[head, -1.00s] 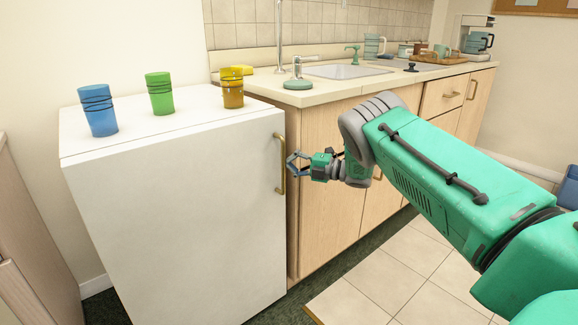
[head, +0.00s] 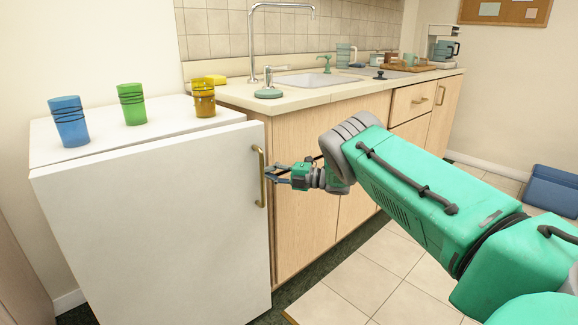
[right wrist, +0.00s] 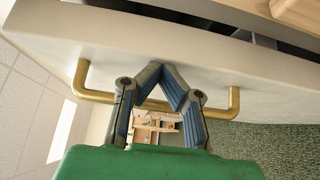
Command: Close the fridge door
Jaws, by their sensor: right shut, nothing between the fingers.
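The white fridge door (head: 160,225) fills the lower left of the head view. It stands slightly ajar, and the wrist view shows a dark gap beyond the edge of the door (right wrist: 50,42). A brass handle (head: 260,178) runs upright near its right edge; it also shows in the right wrist view (right wrist: 233,103). My right gripper (head: 268,173) is at the handle, shut and empty. In the right wrist view its fingertips (right wrist: 161,67) meet near the door, across the line of the handle bar. Contact is unclear. My left gripper is out of view.
Blue (head: 69,122), green (head: 132,104) and amber (head: 204,98) cups stand on the fridge top (head: 170,120). A wooden counter cabinet (head: 305,150) with a sink stands right of the fridge. Tiled floor (head: 350,290) lies clear in front. A blue bin (head: 552,190) sits far right.

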